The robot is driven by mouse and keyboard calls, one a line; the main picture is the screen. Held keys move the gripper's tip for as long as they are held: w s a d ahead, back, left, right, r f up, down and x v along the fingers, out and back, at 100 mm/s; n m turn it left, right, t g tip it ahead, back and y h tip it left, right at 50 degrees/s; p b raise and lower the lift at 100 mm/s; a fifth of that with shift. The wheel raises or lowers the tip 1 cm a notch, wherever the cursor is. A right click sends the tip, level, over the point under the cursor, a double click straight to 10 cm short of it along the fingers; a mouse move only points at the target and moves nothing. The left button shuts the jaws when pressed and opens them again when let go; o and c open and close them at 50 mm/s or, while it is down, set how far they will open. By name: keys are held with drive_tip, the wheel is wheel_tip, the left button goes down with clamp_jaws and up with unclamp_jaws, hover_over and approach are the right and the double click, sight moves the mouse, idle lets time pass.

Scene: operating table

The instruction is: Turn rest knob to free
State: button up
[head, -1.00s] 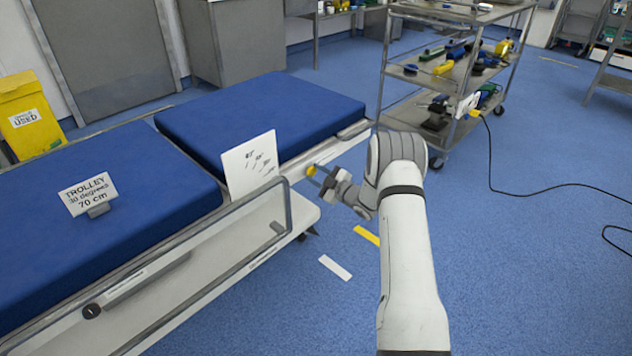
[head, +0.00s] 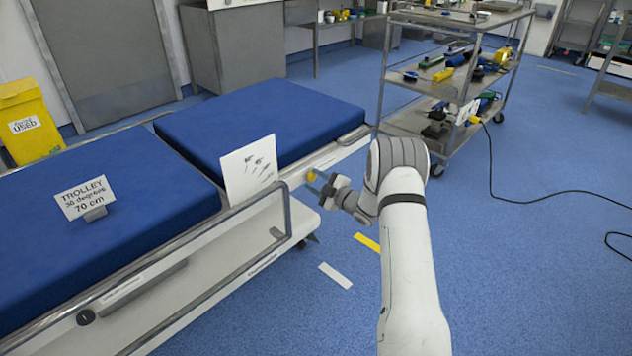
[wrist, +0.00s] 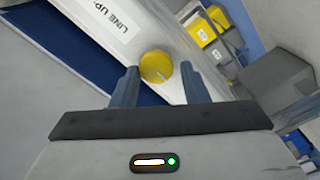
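The rest knob is a round yellow knob (wrist: 156,67) with a small pale line on its face. In the wrist view it sits between the tips of my gripper's two fingers (wrist: 160,85), with a gap on each side. My gripper is open. In the head view the yellow knob (head: 312,175) is on the side rail of the blue operating table (head: 262,110), and my gripper (head: 322,184) is right at it. Whether the fingers reach past the knob's face cannot be told.
A white angle card (head: 249,170) stands beside the knob at the break between the table sections. A trolley sign (head: 86,197) stands on the near section. A metal side rail (head: 215,270) runs along the near side. A tool cart (head: 455,80) stands behind my arm.

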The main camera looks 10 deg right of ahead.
drive_tip(key=o, duration=0.3)
drive_tip(key=shift+d, duration=0.1)
drive_tip(key=p+v, duration=0.2)
drive_tip(key=v, duration=0.5)
drive_tip(key=shift+s+d, duration=0.25)
drive_tip(key=shift+r+p, duration=0.1)
drive_tip(key=shift+p, duration=0.2)
